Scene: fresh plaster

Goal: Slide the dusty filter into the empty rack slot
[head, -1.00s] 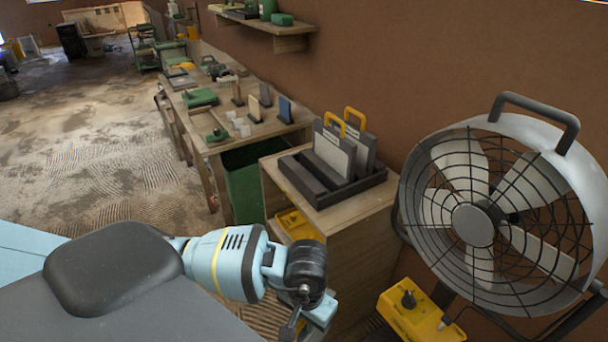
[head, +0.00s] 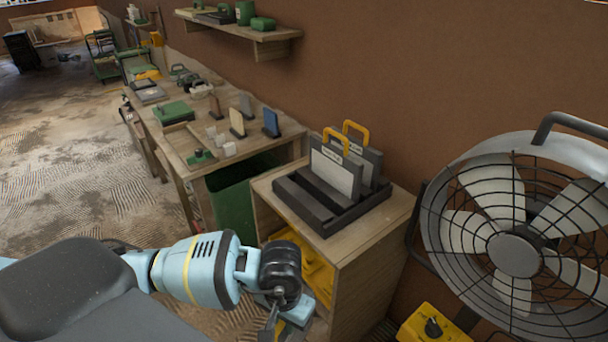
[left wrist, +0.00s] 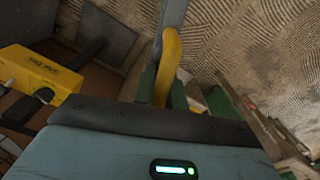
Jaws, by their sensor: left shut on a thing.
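A dark rack (head: 325,222) stands on a wooden cabinet, with empty slots in its front part. Two grey filters with yellow handles, a front one (head: 334,172) and a rear one (head: 372,168), stand upright in its back part. My left gripper (head: 280,312) is low in front of the cabinet, below the rack's level and apart from it. In the left wrist view it is shut on a yellow handle (left wrist: 168,68), with a narrow grey part of the held filter (left wrist: 173,14) beyond. Most of this filter is hidden, so I cannot tell whether it is dusty. My right gripper is out of view.
A large fan (head: 515,255) stands right of the cabinet (head: 365,275), with a yellow box (head: 432,326) below it. A workbench (head: 190,160) with tools and small panels runs along the wall at left. A green bin (head: 235,205) is beneath its near end.

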